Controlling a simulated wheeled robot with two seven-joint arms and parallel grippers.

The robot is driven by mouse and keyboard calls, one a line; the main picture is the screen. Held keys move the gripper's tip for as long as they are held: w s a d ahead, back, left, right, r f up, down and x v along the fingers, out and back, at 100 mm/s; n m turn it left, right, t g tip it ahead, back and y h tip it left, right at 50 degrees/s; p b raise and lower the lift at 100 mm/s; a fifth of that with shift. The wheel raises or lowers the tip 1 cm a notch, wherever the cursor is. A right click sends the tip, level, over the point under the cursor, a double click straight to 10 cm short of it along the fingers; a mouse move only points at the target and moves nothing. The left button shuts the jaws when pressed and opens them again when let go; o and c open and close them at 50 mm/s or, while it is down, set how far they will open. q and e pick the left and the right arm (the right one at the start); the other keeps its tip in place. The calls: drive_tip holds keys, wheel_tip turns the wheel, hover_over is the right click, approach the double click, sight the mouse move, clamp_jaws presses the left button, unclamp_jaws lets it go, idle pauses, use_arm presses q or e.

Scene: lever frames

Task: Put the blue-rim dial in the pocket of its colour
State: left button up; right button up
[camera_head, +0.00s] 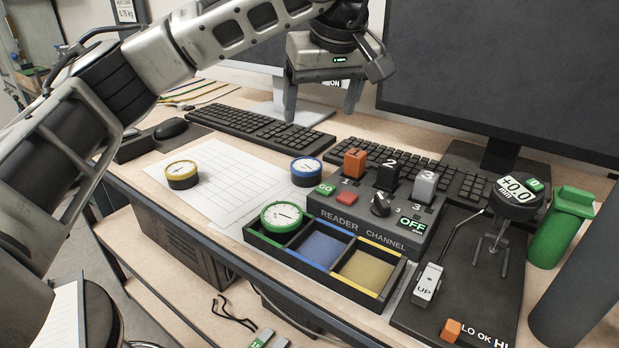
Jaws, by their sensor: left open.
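The blue-rim dial (306,171) lies face up on the desk at the right edge of a white gridded sheet, close to the reader box's left end. A black tray (262,248) in front of the box has green, blue and yellow pockets. The blue pocket (320,248) in the middle is empty. A green-rim dial (282,216) sits at the green pocket. The yellow pocket (361,270) is empty. A yellow-rim dial (182,175) lies on the sheet at the left. My left gripper (321,116) is open and empty, above the keyboards, with its fingers pointing down. My right gripper is not in view.
The reader channel box (372,236) with orange, black and grey levers stands behind the tray. Keyboards (250,127) and monitors (500,70) are at the back. A gauge stand (515,198) and green cylinder (560,228) are at right. The gridded sheet (232,188) is mostly clear.

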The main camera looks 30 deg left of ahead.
sight(306, 164)
use_arm(q)
drive_tip(key=x, duration=1.4)
drive_tip(key=shift+s+a, duration=0.1)
drive_tip(key=shift+a, duration=0.1)
drive_tip(key=c, duration=1.1)
